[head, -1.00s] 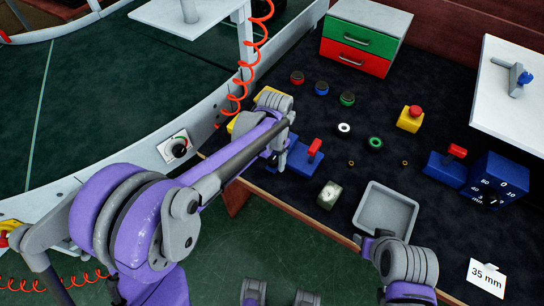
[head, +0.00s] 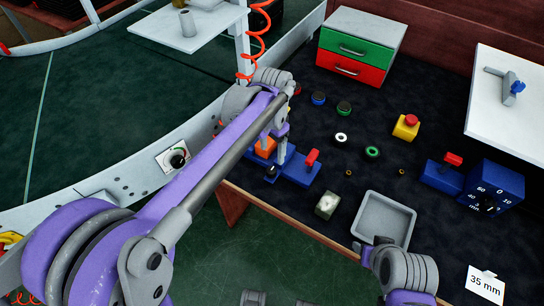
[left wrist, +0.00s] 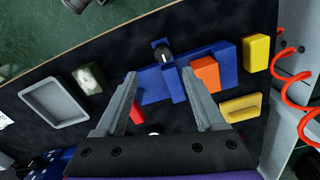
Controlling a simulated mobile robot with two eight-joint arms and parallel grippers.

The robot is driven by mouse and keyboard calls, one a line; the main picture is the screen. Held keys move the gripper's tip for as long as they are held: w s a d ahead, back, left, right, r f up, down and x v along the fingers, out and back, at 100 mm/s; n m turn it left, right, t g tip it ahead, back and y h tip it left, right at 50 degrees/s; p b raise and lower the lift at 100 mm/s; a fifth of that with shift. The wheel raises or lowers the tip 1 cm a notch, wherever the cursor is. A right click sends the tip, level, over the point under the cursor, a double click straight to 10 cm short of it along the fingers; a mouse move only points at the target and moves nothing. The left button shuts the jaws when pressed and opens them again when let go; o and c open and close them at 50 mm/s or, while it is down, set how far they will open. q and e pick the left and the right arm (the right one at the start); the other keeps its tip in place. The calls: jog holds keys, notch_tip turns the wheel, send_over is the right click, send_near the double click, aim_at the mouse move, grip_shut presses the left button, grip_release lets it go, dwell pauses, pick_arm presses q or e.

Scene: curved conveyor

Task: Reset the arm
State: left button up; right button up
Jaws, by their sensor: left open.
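My left arm reaches from the lower left across the head view. Its gripper (head: 277,158) points down over a blue fixture (head: 298,170) with a red lever (head: 312,157) and an orange block (head: 265,148). In the left wrist view the two grey fingers (left wrist: 163,85) are spread wide, with nothing held between them. The blue fixture (left wrist: 155,85) lies beyond them, with its black knob (left wrist: 164,53) and orange block (left wrist: 205,74). Part of my right arm shows at the lower right of the head view; its gripper jaws cannot be made out.
A grey tray (head: 384,222), a small gauge (head: 327,205), a yellow box with a red button (head: 406,126) and a second blue fixture (head: 443,176) stand on the dark table. A green-and-red drawer unit (head: 347,66) stands behind. The curved conveyor (head: 100,195) runs at left.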

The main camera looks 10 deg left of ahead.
pick_arm(q)
jog(key=shift+r, duration=0.35)
jog(key=shift+s, duration=0.1)
jog(key=s+a+n+t+p, duration=0.2)
jog(key=s+a+n, duration=0.1)
jog(key=s, duration=0.6)
jog(key=s+a+n+t+p, duration=0.2)
jog(key=s+a+n+t, duration=0.1)
jog(key=s, duration=0.7)
jog(key=shift+a+f+n, duration=0.4)
jog(key=shift+a+n, duration=0.1)
jog(key=shift+a, duration=0.45)
